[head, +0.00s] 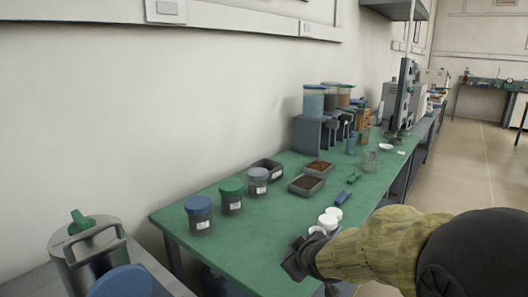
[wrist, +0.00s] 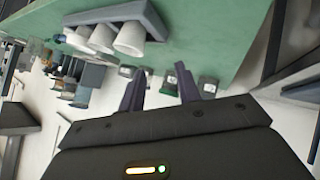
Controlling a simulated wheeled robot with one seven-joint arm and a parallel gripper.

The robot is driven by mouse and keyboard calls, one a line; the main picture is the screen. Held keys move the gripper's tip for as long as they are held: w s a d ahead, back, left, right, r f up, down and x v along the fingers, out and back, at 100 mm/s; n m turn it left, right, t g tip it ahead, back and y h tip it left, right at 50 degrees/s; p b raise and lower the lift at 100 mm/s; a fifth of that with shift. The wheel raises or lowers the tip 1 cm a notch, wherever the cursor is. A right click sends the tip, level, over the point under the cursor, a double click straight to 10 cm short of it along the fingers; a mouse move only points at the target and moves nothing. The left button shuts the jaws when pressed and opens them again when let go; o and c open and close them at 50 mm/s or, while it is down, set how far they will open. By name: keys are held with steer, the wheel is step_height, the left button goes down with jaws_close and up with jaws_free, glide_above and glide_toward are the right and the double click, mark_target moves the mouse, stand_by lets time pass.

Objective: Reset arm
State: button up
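My gripper (head: 298,264) is at the front edge of the green-topped bench (head: 262,243), at the lower middle of the head view. In the wrist view its two dark fingers (wrist: 161,88) stand apart with nothing held between them. White crucibles (head: 329,220) are close behind the gripper on the bench. They also show in the wrist view (wrist: 130,38), in a row by a grey holder (wrist: 118,14), apart from the fingers. My sleeved forearm hides part of the bench's right front edge.
Lidded jars (head: 199,215) stand along the left of the bench, with dark trays (head: 306,185) of granular material behind. A grey stand with containers (head: 314,133) is farther back. A metal canister (head: 95,258) is at lower left. Open floor (head: 465,165) lies right.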

steer(key=s+d+f+m+g+h, duration=0.1)
steer(key=s+d+f+m+g, duration=0.35)
steer(key=s, duration=0.45)
steer(key=s+d+f+m+g+h, duration=0.1)
steer(key=s+d+f+m+g, duration=0.25)
steer(key=s+f, duration=0.4)
step_height(320, 180, down, 9)
steer(key=s+m+b, duration=0.1)
steer(key=s+b, duration=0.1)
steer(key=b, duration=0.8)
step_height(320, 180, up, 37)
steer(key=p, duration=3.6)
steer(key=shift+a+t, duration=0.3)
steer(key=shift+a, duration=0.15)
steer(key=shift+w, duration=0.1)
